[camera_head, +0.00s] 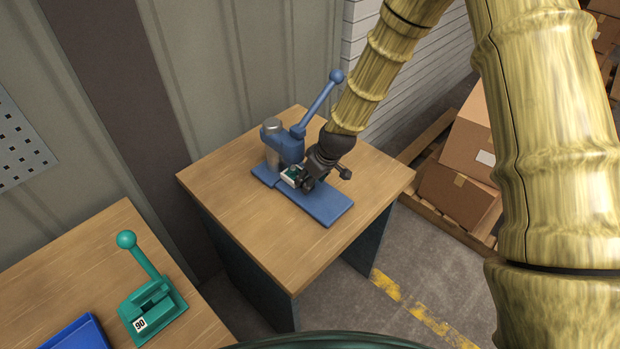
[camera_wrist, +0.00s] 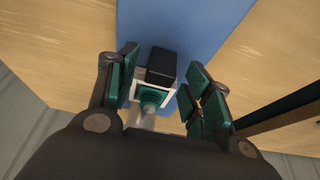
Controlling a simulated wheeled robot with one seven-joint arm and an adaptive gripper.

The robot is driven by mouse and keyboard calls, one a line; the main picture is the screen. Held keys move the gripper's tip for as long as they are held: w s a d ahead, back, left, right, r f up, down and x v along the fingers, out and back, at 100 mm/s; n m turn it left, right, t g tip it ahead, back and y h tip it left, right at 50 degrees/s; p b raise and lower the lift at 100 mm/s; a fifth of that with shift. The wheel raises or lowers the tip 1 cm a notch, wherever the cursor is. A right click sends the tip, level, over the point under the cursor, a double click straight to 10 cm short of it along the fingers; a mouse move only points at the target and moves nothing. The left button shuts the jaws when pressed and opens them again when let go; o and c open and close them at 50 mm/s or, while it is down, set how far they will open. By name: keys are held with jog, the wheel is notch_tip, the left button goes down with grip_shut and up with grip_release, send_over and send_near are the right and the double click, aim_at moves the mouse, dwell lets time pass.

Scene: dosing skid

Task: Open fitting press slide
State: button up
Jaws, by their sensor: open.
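The blue fitting press (camera_head: 285,145) stands on a wooden table, its lever with a ball knob (camera_head: 337,76) raised up and to the right. Its slide (camera_head: 291,177), a small pale block with a green part, sits low at the front of the press, partly covered by my gripper. In the wrist view the slide (camera_wrist: 139,88) shows a white frame, a green round piece (camera_wrist: 151,101) and a black block (camera_wrist: 161,66). My gripper (camera_head: 304,180) is at the slide, its fingers apart. In the wrist view the green-padded fingers (camera_wrist: 164,84) stand either side of the slide, with a visible gap at the right.
The press's blue base plate (camera_head: 328,208) extends to the front right. A green press (camera_head: 152,305) marked 90 and a blue tray (camera_head: 78,336) stand on a nearer table at left. Cardboard boxes (camera_head: 462,185) lie on a pallet at right. The wooden table top (camera_head: 285,250) is clear in front.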

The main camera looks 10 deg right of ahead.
jog(key=shift+w+a+f, duration=0.1)
jog(key=shift+w+f, duration=0.05)
jog(key=shift+f, duration=0.35)
